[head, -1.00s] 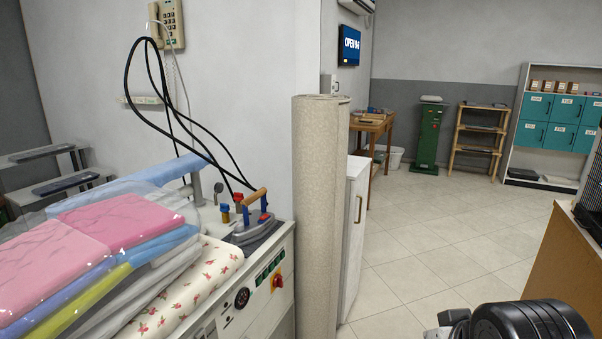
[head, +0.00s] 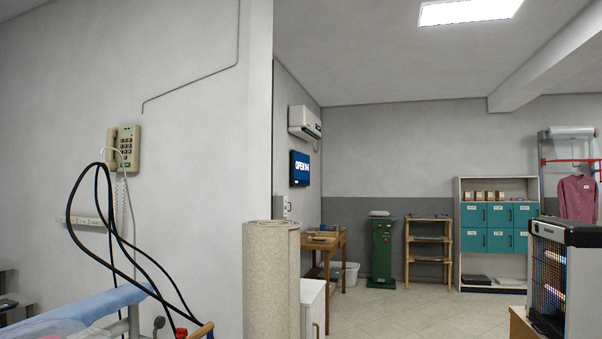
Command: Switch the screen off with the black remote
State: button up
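The screen (head: 300,169) hangs on the far side wall, below the air conditioner. It is lit and shows white "OPEN" lettering on dark blue. I cannot make out a black remote in this view. Small items lie on the wooden table under the screen, too small to tell apart. My gripper is not in view.
A rolled carpet (head: 271,280) stands upright at the wall corner, beside a white cabinet (head: 313,306). The wooden table (head: 325,243), green cabinet (head: 383,254) and teal lockers (head: 500,228) are farther back. A heater-like unit (head: 565,280) stands at right. Tiled floor is open between.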

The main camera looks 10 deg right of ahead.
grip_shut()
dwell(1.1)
